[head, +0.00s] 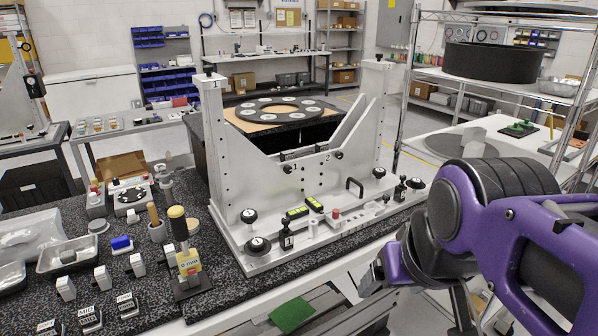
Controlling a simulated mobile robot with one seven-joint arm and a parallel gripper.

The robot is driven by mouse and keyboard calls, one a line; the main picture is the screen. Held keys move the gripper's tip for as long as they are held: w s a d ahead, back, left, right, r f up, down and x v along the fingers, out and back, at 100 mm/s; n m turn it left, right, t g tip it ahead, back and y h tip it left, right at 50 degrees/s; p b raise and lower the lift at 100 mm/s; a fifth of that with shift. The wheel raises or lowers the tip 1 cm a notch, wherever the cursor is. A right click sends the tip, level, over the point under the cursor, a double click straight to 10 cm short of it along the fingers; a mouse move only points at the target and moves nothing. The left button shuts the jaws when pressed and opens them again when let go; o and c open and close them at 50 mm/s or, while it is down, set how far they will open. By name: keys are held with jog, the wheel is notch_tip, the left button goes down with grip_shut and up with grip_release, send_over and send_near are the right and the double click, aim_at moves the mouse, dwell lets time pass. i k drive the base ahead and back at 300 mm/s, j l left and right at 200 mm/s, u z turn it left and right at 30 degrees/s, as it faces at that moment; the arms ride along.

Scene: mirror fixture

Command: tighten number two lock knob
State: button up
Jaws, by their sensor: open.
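The grey metal mirror fixture (250,185) stands on the speckled bench, with an upright post at each side and a V-shaped opening between. A small black knob (339,155) sits beside the printed "2" on its front plate. A similar black knob (287,168) sits beside the printed "1". How tight either knob is cannot be told. My gripper (418,298) is at the lower right, in front of the fixture's right end and nearer the camera. It is open and apart from both knobs.
A wire shelf (480,78) stands at right. Open space lies before the front plate.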

aim_at(415, 184)
jog(key=k+j+z, duration=0.1)
jog(key=z, duration=0.55)
jog(key=i+l, duration=0.3)
jog(key=i, duration=0.15)
jog(key=i+l+u, duration=0.1)
jog(key=i+l, duration=0.4)
jog(key=l, duration=0.15)
jog(key=i+l+u, duration=0.15)
jog(key=l, duration=0.2)
jog(key=k+j, duration=0.15)
jog(key=j, duration=0.25)
jog(key=k+j, duration=0.15)
jog(key=j, duration=0.25)
jog(key=i+l, duration=0.1)
jog(key=l, duration=0.3)
